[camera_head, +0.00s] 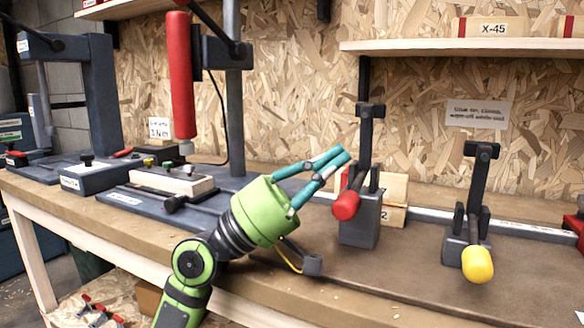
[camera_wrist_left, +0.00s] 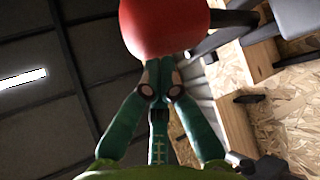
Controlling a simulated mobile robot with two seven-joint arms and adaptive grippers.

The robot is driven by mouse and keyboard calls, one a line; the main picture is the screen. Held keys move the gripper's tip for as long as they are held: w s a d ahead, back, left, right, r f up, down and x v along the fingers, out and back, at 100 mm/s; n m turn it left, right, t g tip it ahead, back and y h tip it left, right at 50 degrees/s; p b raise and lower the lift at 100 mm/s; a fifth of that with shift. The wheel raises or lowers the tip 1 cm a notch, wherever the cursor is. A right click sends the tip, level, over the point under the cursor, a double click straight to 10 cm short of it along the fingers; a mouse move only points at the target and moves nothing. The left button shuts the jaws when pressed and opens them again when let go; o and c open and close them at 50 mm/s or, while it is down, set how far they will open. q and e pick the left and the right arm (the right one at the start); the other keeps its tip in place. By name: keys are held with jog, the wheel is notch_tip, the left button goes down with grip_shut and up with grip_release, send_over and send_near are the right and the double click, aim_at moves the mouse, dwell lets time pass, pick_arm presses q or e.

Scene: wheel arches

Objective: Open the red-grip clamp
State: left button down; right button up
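The red-grip clamp (camera_head: 359,226) stands on the bench right of centre, a dark block with an upright arm. Its red grip (camera_head: 345,206) points down toward the bench's front edge. My left gripper (camera_head: 343,155) reaches in from the left, its teal fingertips close together just above and left of the red grip. In the left wrist view the red grip (camera_wrist_left: 165,28) looms large just beyond the fingers (camera_wrist_left: 160,82) and partly hides their tips. I see nothing held between them. Contact with the grip is unclear. My right gripper is in neither view.
A yellow-grip clamp (camera_head: 478,264) stands to the right. A press with a long red handle (camera_head: 181,80) rises behind my left arm. A white-topped fixture (camera_head: 172,183) sits at its foot. A shelf (camera_head: 470,48) hangs above. The bench between the clamps is clear.

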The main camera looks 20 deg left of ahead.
pick_arm(q)
jog(key=s+a+f, duration=0.1)
jog(key=s+a, duration=0.6)
jog(key=a, duration=0.5)
jog(key=shift+s+a+f, duration=0.15)
jog(key=shift+s+f, duration=0.1)
jog(key=shift+f, duration=0.15)
